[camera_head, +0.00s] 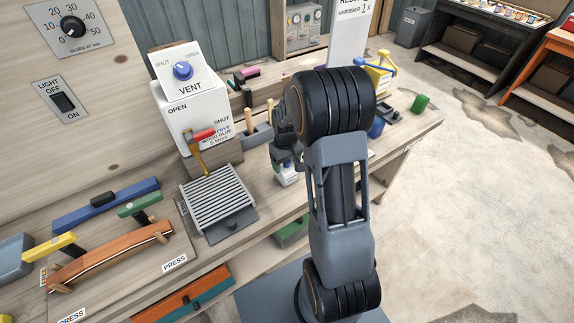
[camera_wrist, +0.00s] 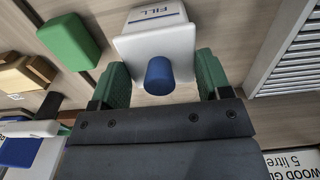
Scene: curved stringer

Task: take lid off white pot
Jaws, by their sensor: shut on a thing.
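The white pot (camera_head: 287,174) stands on the workbench under my gripper, its top hidden by the gripper in the head view. In the wrist view the pot (camera_wrist: 155,17) shows a side marked FILL with a blue line. Its white lid (camera_wrist: 135,58) has a blue round knob (camera_wrist: 159,76). My gripper (camera_wrist: 161,84) is shut on the lid, with a green-padded finger on each side and the knob between them. I cannot tell whether there is a gap between lid and pot.
A grey slatted rack (camera_head: 217,203) lies left of the pot. The white glue box (camera_head: 192,112) with a red-handled lever stands behind it. A green block (camera_wrist: 69,42) is near the pot in the wrist view. A yellow-and-blue item (camera_head: 377,72) and a green cup (camera_head: 420,103) are farther right.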

